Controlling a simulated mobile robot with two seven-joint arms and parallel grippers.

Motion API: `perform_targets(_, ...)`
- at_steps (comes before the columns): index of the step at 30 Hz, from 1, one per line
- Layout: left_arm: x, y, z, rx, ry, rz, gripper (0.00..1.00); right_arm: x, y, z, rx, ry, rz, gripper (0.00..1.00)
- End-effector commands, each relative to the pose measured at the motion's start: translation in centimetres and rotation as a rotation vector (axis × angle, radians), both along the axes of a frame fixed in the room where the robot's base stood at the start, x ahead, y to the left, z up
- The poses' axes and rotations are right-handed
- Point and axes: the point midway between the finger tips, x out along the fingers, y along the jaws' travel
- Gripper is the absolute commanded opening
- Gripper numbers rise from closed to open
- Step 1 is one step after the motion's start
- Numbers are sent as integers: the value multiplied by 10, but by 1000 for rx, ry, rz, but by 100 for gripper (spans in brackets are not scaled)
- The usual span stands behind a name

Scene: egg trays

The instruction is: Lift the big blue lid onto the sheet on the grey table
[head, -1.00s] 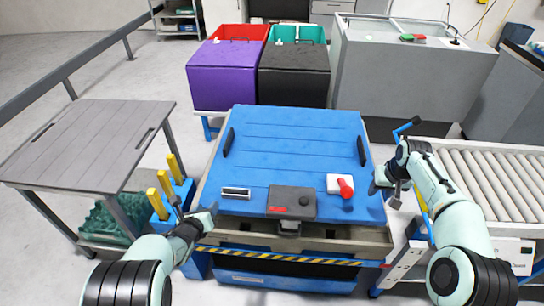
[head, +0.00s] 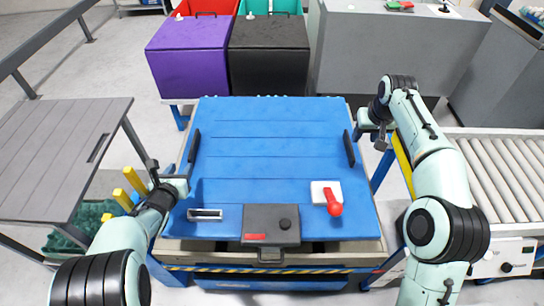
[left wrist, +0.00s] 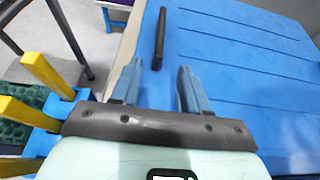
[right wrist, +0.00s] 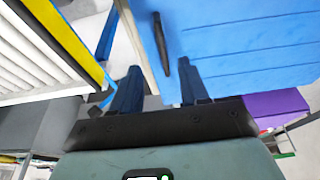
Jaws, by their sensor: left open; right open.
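The big blue lid (head: 265,160) lies flat on the crate-like bin in front of me, with a black handle on its left side (head: 194,146) and another on its right side (head: 348,149). My left gripper (head: 173,178) is open at the lid's left edge, short of the left handle, which shows ahead of the fingers in the left wrist view (left wrist: 160,38). My right gripper (head: 376,132) is open just outside the right handle, which also shows ahead of its fingers in the right wrist view (right wrist: 161,40). The grey table (head: 60,150) stands at the left; I cannot make out a separate sheet on it.
A black box with a knob (head: 270,226), a white pad with a red knob (head: 326,194) and a small framed label (head: 205,214) sit near the lid's front. Yellow posts (head: 135,180) stand beside my left arm. A roller conveyor (head: 505,170) is at right. Purple (head: 187,72) and black (head: 268,72) bins stand behind.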

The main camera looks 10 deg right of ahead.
Motion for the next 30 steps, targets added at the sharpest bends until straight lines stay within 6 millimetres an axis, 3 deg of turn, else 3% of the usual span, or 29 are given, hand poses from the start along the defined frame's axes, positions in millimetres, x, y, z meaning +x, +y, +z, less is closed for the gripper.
perform_targets(8,23,-4,-11,4,2,1,45,7,-1,-26,1,5,0,45)
perform_targets(21,97,-18,-42,1,1,1,45,31,-6,-103,1,3,0,45)
perform_targets(30,119,-23,-51,1,1,1,45,38,-7,-126,0,1,0,45)
